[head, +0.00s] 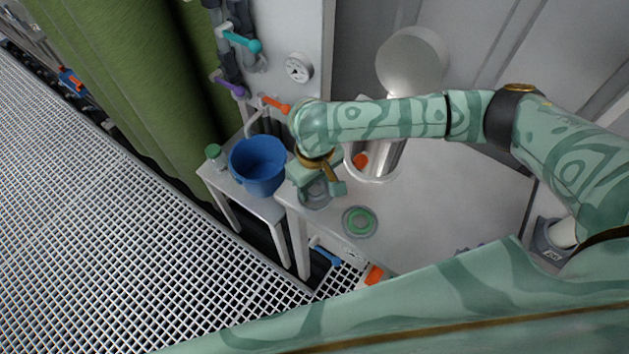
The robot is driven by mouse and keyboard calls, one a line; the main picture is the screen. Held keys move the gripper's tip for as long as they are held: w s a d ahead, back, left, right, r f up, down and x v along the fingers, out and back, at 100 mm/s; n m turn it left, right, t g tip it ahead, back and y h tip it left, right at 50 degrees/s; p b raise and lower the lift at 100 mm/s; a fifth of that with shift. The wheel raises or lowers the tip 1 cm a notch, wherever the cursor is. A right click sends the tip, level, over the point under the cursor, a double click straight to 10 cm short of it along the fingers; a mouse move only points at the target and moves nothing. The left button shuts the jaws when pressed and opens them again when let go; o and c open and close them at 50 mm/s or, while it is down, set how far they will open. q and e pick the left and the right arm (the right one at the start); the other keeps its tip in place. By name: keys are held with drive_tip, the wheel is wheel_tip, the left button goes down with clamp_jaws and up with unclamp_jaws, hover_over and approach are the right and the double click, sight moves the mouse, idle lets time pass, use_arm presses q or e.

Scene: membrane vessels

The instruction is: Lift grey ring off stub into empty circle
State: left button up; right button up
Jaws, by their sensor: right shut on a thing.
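My right gripper (318,193) reaches down over the left end of the pale table. It is shut on the grey ring (316,196), which shows between its fingers near the table's left edge. I cannot tell whether the ring is clear of the surface. The stub cannot be made out under the gripper. A green ring shape (360,211) with a grey rim lies on the table just right of and nearer than the gripper. No clearly empty circle can be made out. My left gripper is not in view.
A shiny metal cylinder (385,155) stands close behind the gripper. Valves with coloured handles (242,42) are on the back wall. The table's right part (450,205) is clear.

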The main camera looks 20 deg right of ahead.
drive_tip(key=shift+f+b, duration=0.9)
drive_tip(key=shift+b, duration=0.25)
drive_tip(key=shift+r+p, duration=0.3)
drive_tip(key=shift+p, duration=0.5)
drive_tip(key=shift+f, duration=0.1)
drive_tip(key=shift+f, duration=0.1)
drive_tip(key=shift+f+p, duration=0.15)
drive_tip(key=shift+p, duration=0.6)
drive_tip(key=o, duration=1)
drive_tip(key=shift+f, duration=0.1)
